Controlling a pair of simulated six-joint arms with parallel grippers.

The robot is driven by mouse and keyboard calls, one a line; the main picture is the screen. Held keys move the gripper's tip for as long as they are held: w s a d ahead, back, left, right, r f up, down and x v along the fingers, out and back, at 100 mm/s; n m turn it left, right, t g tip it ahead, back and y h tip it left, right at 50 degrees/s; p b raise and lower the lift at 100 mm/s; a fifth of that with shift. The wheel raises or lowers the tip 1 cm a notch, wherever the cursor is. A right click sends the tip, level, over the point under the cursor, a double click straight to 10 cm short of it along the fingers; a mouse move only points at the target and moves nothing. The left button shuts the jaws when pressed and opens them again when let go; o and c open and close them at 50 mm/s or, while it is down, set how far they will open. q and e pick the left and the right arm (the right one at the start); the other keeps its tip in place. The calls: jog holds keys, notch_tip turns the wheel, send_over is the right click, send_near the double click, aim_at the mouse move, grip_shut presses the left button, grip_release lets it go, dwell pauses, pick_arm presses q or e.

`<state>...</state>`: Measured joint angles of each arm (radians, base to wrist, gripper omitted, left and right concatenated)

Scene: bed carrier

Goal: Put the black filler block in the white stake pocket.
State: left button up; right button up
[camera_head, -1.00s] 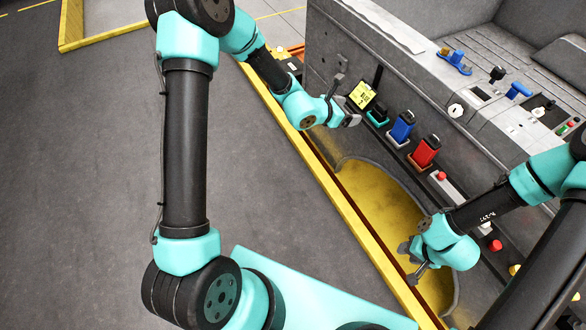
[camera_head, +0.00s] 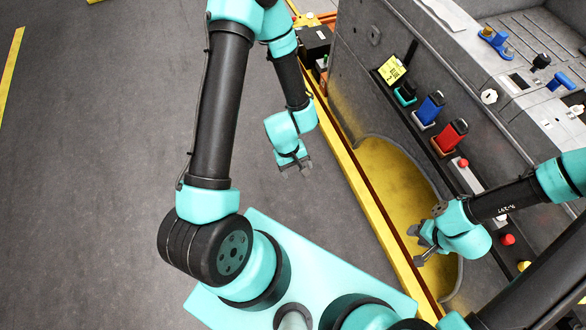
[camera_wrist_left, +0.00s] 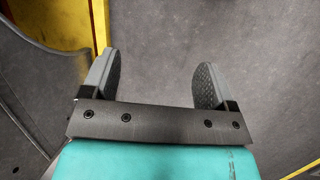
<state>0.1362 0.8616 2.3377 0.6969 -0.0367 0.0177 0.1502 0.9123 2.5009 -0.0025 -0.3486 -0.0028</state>
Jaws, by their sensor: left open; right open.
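A black block (camera_head: 406,89) stands in a teal holder (camera_head: 402,98) on the side shelf of the grey bed, just below the yellow label. On the bed's top rail is a white round fitting with a dark hole (camera_head: 489,96); beside it is a white plate with a dark rectangular opening (camera_head: 517,83). I cannot tell for certain which is the white stake pocket. My left gripper (camera_head: 295,171) is open and empty over the floor, left of the yellow rail; its spread fingers show in the left wrist view (camera_wrist_left: 160,80). My right gripper (camera_head: 417,247) is open by the yellow arch.
A blue block (camera_head: 431,107) in a white holder and a red block (camera_head: 452,133) stand along the same shelf. Blue clamps (camera_head: 494,39) and a black knob (camera_head: 541,61) sit on the top rail. A yellow rail (camera_head: 350,190) runs along the bed. The floor at left is clear.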

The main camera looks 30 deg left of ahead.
pick_arm(q)
jog(key=m, duration=0.2)
jog(key=f+m, duration=0.1)
jog(key=m, duration=0.2)
jog(key=a+f+m+t, duration=0.1)
jog(key=m, duration=0.1)
jog(key=shift+s+f+m, duration=0.1)
jog(key=shift+s+m, duration=0.2)
jog(key=shift+m, duration=0.1)
